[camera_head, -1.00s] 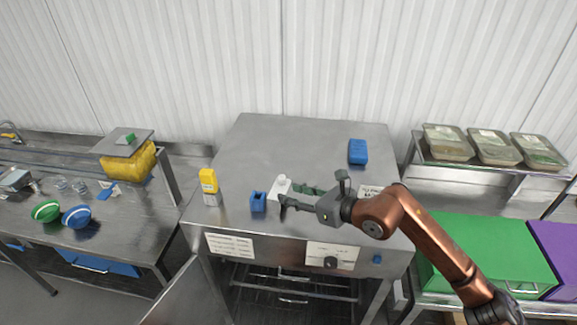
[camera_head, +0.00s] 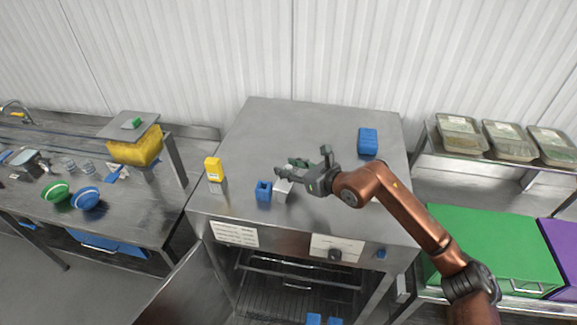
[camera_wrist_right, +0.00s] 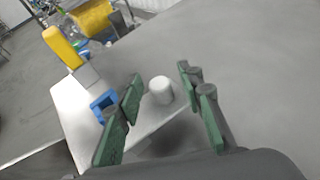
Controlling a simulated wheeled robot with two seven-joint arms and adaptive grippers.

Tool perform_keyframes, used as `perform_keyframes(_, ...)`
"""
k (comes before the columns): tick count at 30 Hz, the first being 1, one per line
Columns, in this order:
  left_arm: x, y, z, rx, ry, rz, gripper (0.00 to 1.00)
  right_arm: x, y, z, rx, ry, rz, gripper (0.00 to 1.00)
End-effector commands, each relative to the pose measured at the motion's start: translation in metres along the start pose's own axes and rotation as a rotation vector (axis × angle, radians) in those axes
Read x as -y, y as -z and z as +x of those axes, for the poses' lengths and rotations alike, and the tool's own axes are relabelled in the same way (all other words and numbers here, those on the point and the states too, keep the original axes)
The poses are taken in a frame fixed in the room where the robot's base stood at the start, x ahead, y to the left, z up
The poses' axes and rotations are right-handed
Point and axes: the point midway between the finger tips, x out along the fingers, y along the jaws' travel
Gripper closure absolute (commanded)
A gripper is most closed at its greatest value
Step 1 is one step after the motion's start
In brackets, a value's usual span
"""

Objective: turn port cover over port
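A blue box-shaped port with a dark opening (camera_head: 264,190) stands near the front of the metal cabinet top. A pale grey piece (camera_head: 283,189), apparently the port cover, is just to its right. In the right wrist view, a white round knob (camera_wrist_right: 161,90) stands between my green finger pads, with the blue port (camera_wrist_right: 104,104) beyond the left finger. My right gripper (camera_head: 286,170) is open around the knob, with gaps on both sides (camera_wrist_right: 158,84). The fingers partly hide the cover, so I cannot tell its full outline. My left gripper is not in view.
A yellow-topped container (camera_head: 214,169) stands at the cabinet top's left edge. A blue block (camera_head: 368,141) lies at its back right. The cabinet top (camera_head: 270,130) is clear behind. An open door (camera_head: 185,290) hangs below at left. A green box (camera_head: 490,248) stands at right.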

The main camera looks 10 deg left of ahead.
Motion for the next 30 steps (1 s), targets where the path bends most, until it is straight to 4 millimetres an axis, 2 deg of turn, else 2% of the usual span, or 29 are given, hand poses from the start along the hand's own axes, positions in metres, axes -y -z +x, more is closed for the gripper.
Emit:
perform_keyframes(3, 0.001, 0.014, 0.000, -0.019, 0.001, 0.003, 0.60, 0.000, 0.000, 0.001, 0.000, 0.000, -0.001, 0.65)
perform_keyframes(7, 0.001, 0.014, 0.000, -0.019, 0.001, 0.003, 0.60, -0.001, 0.000, 0.002, 0.000, -0.001, -0.001, 0.66)
perform_keyframes(18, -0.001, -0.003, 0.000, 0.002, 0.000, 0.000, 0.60, -0.001, 0.000, 0.002, 0.000, -0.002, -0.001, 0.92)
perform_keyframes(22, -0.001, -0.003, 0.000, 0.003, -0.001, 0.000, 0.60, -0.001, 0.000, 0.001, 0.000, -0.002, -0.001, 1.00)
perform_keyframes(30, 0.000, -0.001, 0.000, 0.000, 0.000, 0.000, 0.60, -0.001, 0.000, 0.001, -0.001, -0.002, -0.001, 1.00)
